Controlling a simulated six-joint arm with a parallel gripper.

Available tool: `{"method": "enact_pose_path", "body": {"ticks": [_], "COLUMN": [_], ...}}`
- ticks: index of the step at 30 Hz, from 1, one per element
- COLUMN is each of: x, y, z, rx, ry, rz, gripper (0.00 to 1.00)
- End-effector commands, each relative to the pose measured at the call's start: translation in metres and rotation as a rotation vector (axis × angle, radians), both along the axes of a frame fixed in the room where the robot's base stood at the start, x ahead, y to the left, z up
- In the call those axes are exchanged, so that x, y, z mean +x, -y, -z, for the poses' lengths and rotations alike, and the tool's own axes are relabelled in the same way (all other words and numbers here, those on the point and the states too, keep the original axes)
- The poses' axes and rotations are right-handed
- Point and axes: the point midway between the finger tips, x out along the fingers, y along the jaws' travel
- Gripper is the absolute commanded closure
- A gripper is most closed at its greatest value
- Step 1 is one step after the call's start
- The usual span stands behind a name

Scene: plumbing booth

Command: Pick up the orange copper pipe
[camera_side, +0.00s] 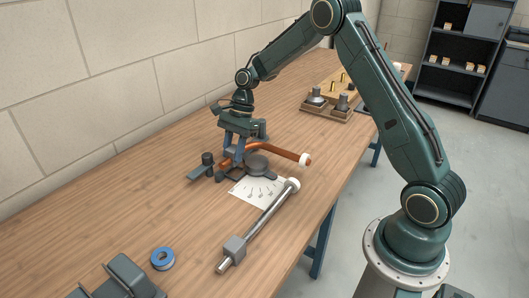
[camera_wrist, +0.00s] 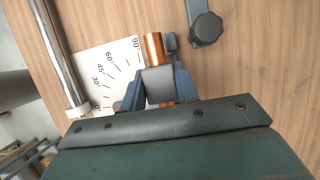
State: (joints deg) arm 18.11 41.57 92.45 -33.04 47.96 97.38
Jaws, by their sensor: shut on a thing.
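The orange copper pipe (camera_side: 285,152) runs past a dark round bender former (camera_side: 257,164) on the wooden bench and looks curved. A white cap sits on its right end. My gripper (camera_side: 232,158) points down at the pipe's left part, with its blue fingers on either side of it. In the wrist view, my gripper (camera_wrist: 160,88) is shut on the copper pipe (camera_wrist: 154,48), which shows beyond and between the fingers. The held stretch is partly hidden by the fingers and a grey block between them. I cannot tell whether the pipe is clear of the bender.
A white angle sheet (camera_side: 256,190) lies in front of the bender. A steel bar (camera_side: 262,225) lies near the bench's right edge. A blue tape roll (camera_side: 162,259) and a dark tool (camera_side: 128,277) are at the front. A wooden rack (camera_side: 335,92) stands at the back.

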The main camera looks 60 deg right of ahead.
Motion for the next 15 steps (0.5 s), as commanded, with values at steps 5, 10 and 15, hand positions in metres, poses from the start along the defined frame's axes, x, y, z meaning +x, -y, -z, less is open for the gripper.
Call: {"method": "enact_pose_path", "body": {"ticks": [5, 10, 15], "x": [0.001, 0.001, 0.000], "y": [0.000, 0.000, 0.000], "z": [-0.029, -0.048, -0.056], "rx": [-0.001, 0.000, 0.000], "ry": [0.003, 0.003, 0.001], "rz": [0.000, 0.001, 0.001], "gripper": [0.99, 0.99, 0.99]}}
